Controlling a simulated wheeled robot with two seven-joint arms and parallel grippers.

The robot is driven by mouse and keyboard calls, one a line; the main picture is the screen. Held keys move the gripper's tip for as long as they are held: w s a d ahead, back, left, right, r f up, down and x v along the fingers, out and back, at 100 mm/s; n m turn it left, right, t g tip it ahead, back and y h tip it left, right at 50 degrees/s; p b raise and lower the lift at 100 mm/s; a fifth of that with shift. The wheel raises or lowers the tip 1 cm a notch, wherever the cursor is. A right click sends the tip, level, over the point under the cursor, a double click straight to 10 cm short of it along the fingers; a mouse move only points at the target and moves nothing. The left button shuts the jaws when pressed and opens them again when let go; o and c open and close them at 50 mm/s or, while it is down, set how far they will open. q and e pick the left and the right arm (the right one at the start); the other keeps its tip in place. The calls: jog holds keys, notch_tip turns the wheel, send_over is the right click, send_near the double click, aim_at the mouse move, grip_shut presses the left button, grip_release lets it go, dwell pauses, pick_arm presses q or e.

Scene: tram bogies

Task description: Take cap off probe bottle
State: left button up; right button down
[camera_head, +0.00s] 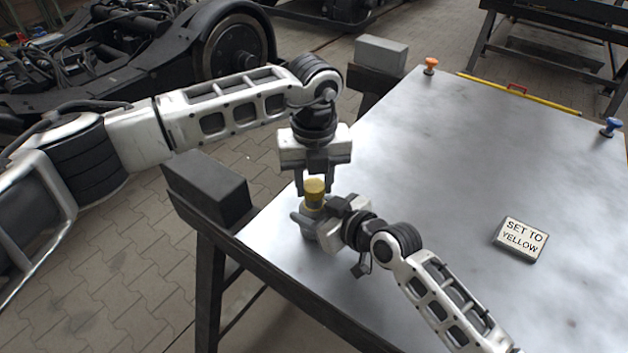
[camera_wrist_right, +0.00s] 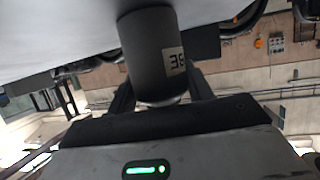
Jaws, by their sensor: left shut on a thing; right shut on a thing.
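The probe bottle (camera_head: 308,226) stands at the near left edge of the metal table, mostly hidden by my right gripper.
A sign reading "SET TO YELLOW" (camera_head: 520,239) lies on the table (camera_head: 430,180) at right. An orange knob-like piece (camera_head: 430,66), a blue one (camera_head: 612,127) and a yellow bar (camera_head: 530,96) are along the far edge. The table's middle is clear. Bogies stand behind.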

aim_at(314, 185)
pick_arm(q)
jog(key=shift+r, duration=2)
pick_arm(e)
jog(key=c, duration=0.5)
grip_release()
